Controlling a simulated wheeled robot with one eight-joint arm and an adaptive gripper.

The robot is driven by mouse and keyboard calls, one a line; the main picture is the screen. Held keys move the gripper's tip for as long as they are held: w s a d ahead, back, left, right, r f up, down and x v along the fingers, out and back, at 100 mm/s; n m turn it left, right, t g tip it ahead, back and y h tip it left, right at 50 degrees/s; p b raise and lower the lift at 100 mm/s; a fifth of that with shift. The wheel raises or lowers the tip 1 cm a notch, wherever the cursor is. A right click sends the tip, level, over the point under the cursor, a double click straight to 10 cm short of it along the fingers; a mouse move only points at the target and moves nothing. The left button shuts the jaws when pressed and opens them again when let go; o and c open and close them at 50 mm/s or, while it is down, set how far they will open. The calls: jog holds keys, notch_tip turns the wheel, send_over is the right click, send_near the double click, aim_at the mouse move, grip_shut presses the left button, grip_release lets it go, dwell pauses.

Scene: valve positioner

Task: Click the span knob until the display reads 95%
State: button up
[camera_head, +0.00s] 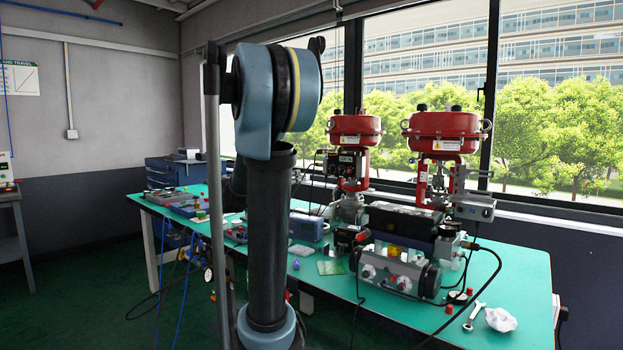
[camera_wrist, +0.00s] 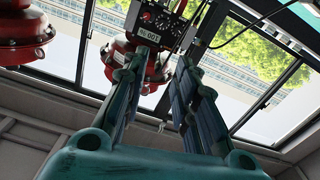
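The valve positioner (camera_head: 346,168) is a dark box with small round parts on its face, mounted under the left red actuator (camera_head: 355,128). In the wrist view the positioner (camera_wrist: 160,22) is upside down at the top, beyond my fingertips. Its small white display (camera_wrist: 148,33) appears to read 100 %, inverted. Small controls show on the face, but I cannot tell which is the span knob. My gripper (camera_wrist: 163,62) is open and empty, its two teal fingers apart and pointing toward the positioner, with no contact visible. In the head view my gripper is hidden behind my arm.
A second red actuator (camera_head: 445,130) stands on the right. A green-topped bench (camera_head: 520,275) holds a dark cylindrical valve assembly (camera_head: 400,245), a wrench (camera_head: 474,316) and a crumpled white cloth (camera_head: 501,319). Black cables hang around the positioner. Windows lie behind.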

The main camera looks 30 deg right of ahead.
jog(key=n, duration=0.1)
send_near(339, 171)
jog(key=x, duration=0.8)
jog(key=shift+w+d+r, duration=0.1)
jog(key=shift+d, duration=0.05)
grip_shut()
